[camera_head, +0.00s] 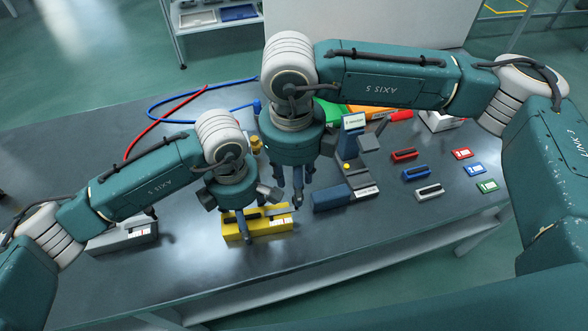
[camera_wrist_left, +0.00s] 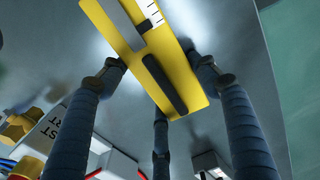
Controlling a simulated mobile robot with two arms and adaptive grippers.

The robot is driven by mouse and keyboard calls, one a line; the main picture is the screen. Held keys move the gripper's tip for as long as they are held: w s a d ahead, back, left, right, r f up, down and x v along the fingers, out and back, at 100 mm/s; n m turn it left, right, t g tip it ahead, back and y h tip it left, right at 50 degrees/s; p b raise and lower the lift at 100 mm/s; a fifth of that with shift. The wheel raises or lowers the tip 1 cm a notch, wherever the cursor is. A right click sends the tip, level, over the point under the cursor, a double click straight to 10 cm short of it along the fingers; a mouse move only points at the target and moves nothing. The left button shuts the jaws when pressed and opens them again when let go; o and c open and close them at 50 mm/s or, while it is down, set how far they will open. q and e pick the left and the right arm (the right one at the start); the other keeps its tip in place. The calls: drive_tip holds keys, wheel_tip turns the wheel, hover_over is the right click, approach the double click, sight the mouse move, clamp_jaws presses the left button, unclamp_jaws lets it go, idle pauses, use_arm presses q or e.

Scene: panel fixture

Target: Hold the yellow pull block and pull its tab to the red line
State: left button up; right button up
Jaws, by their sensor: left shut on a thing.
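The yellow pull block (camera_head: 262,229) stands near the table's front edge. In the left wrist view the yellow block (camera_wrist_left: 188,84) lies between my fingers, with a dark raised bar, a grey slot and a white scale (camera_wrist_left: 152,12) on top. My left gripper (camera_head: 246,226) is shut on the block, with its fingers along both sides. My right gripper (camera_head: 297,196) hangs just behind the block's right end, its fingers apart and empty. I cannot make out the red line; part of the block's top is hidden by the left gripper.
Red, blue and grey handled blocks and small coloured cards lie farther right. A grey box (camera_head: 122,236) is at left. Red and blue cables lie behind.

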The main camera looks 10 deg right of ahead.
sight(283, 208)
wheel_tip(283, 208, down, 7)
drive_tip(key=shift+w+d+f, duration=0.1)
drive_tip(key=shift+d+f, duration=0.05)
drive_tip(key=shift+f, duration=0.05)
drive_tip(key=shift+c, duration=0.3)
clamp_jaws()
use_arm(q)
drive_tip(key=shift+a, duration=0.1)
use_arm(e)
drive_tip(key=shift+w+d, duration=0.1)
drive_tip(key=shift+d, duration=1.15)
drive_tip(key=shift+a, duration=1.25)
unclamp_jaws()
